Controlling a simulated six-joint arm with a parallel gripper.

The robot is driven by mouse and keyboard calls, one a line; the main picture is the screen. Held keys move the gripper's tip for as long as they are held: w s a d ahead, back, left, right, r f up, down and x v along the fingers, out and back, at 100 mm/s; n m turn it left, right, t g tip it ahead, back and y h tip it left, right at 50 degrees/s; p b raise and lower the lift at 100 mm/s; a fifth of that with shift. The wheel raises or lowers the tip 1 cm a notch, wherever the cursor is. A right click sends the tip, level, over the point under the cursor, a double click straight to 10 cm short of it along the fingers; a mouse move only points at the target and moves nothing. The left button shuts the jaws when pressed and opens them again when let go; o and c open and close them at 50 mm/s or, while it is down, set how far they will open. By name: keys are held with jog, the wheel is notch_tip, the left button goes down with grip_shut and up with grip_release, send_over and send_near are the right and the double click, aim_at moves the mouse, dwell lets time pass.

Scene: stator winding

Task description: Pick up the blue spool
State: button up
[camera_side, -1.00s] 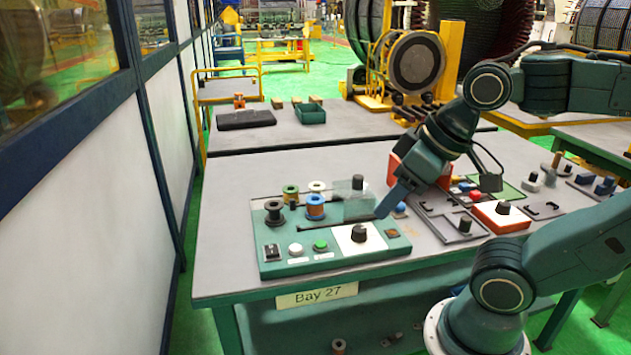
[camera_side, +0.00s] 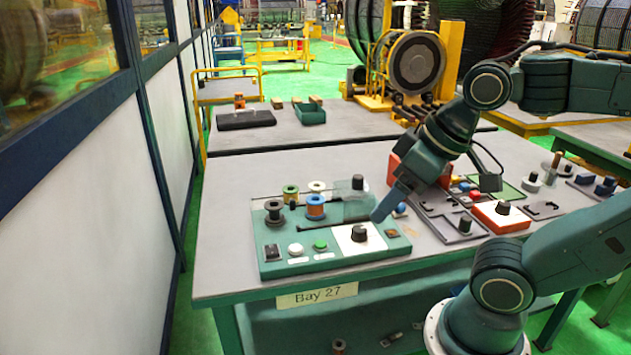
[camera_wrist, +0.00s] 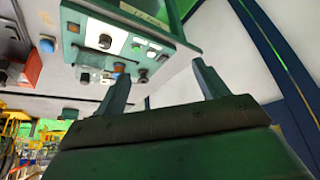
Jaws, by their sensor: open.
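The blue spool (camera_side: 316,207) stands upright on the green control panel (camera_side: 275,268), among other spools.
A black spool (camera_side: 273,212), a copper-coloured spool (camera_side: 291,195) and a white-topped spool (camera_side: 317,187) stand close around the blue one. A clear box (camera_side: 356,208) stands between it and my gripper. A black knob (camera_side: 359,232) rises from a white plate.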

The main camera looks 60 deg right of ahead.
jog(key=shift+w+r, duration=0.1)
jog(key=m+g, duration=0.6)
jog(key=m, duration=0.9)
send_over(315, 206)
jog(key=w+d, duration=0.1)
jog(key=d, duration=0.1)
notch_tip(315, 206, down, 8)
jog(key=r, duration=0.1)
jog(key=shift+w+f, duration=0.1)
jog(key=shift+f, duration=0.2)
jog(key=shift+f, duration=0.1)
jog(key=shift+a+f, duration=0.1)
jog(key=shift+f, duration=4.1)
